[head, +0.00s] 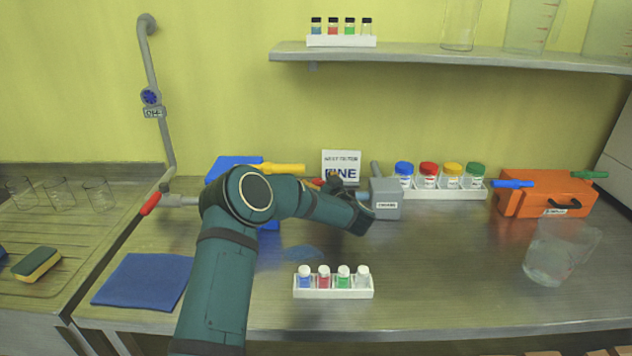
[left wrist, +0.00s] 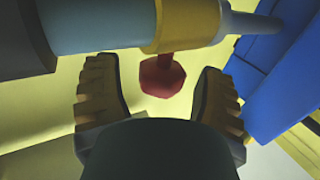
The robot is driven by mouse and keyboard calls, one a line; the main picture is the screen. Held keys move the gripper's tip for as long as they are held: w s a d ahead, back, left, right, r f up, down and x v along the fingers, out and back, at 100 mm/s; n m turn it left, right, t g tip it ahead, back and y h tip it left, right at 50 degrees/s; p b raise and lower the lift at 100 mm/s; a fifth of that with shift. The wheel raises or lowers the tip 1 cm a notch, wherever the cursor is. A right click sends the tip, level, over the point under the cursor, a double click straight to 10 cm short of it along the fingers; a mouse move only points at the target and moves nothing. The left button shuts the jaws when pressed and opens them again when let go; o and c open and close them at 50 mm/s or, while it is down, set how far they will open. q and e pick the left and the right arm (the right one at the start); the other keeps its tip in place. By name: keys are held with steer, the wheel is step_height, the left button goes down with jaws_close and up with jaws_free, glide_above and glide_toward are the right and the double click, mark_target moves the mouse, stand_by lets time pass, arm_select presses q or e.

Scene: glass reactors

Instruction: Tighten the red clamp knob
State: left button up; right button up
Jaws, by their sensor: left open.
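The red clamp knob (left wrist: 162,76) shows in the left wrist view as a faceted red head on a short red stem below a yellow collar (left wrist: 188,24). The collar sits around a blue-grey bar (left wrist: 95,24). My left gripper (left wrist: 156,70) is open, with one ribbed finger on each side of the knob and a visible gap to both. I cannot tell the depth between fingertips and knob. In the head view my left gripper (head: 334,186) is at the back of the bench, partly hidden by its own wrist. My right gripper is not in view.
A blue box (head: 232,165) with a yellow bar (head: 284,168) stands behind my left arm. A grey box (head: 385,200) is close right of my wrist. A white vial rack (head: 333,293) stands in front; a glass beaker (head: 556,255) is at right. The front centre-right bench is clear.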

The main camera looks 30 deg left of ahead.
arm_select(q)
steer(key=shift+w+a, duration=0.35)
steer(key=shift+a, duration=0.3)
jaws_close()
steer(key=shift+f, duration=0.1)
steer(key=shift+w+m+t+h, duration=0.1)
steer(key=shift+m+t+h, duration=0.55)
steer(key=shift+t, duration=0.25)
steer(key=shift+w+d+m+t+h, duration=0.1)
steer(key=shift+d+m+t+h, duration=0.05)
steer(key=shift+m+t+h, duration=0.75)
steer(key=shift+f, duration=0.1)
jaws_free()
